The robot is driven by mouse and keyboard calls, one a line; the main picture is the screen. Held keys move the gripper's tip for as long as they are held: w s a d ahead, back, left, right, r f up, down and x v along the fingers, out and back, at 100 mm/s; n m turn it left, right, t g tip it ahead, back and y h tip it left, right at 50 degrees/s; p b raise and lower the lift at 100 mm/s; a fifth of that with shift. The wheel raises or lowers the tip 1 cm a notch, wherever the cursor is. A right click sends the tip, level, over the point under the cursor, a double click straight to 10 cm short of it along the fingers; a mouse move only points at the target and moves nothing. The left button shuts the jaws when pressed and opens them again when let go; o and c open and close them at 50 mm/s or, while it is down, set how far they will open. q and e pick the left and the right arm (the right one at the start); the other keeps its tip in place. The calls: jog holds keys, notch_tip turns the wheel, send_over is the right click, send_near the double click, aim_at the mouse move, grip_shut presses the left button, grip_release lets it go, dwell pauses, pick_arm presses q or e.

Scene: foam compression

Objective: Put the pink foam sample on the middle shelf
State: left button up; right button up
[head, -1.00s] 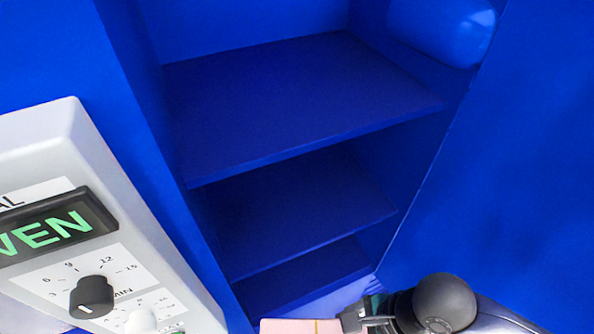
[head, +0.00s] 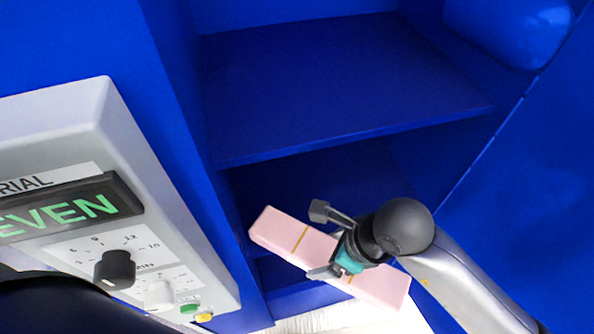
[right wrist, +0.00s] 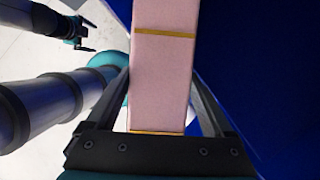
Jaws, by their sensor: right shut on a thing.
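The pink foam sample (head: 283,237) is a long pale-pink block with thin yellow bands. My right gripper (head: 320,244) is shut on it, one finger on each long side. The block slants in front of the shelves, its left end near the middle shelf opening. In the right wrist view the foam (right wrist: 163,60) runs straight out between the fingers. The middle shelf (head: 340,178) is a bare dark-blue board below the top shelf (head: 340,90); the arm and foam hide part of it. My left gripper (right wrist: 80,32) shows small in the right wrist view, fingers apart and empty.
The blue cabinet's left wall (head: 175,90) and right panel (head: 535,190) border the shelves. A grey control box (head: 75,130) with a green display and knobs stands at the left. A blue rounded thing (head: 510,28) is at the upper right.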

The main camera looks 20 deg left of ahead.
jog(key=b, duration=0.7)
send_over(290, 178)
jog(key=s+d, duration=0.3)
jog(key=d, duration=0.1)
jog(key=shift+a, duration=0.2)
jog(key=w+a+b, duration=0.2)
jog(key=b, duration=0.1)
jog(key=shift+w+f, duration=0.2)
jog(key=shift+w, duration=0.15)
jog(key=shift+w+a+f+b, duration=0.1)
jog(key=shift+f+b, duration=0.15)
jog(key=shift+b, duration=0.05)
jog(key=shift+f, duration=0.35)
jog(key=o, duration=1.1)
jog(key=shift+f, duration=0.1)
jog(key=shift+c, duration=0.2)
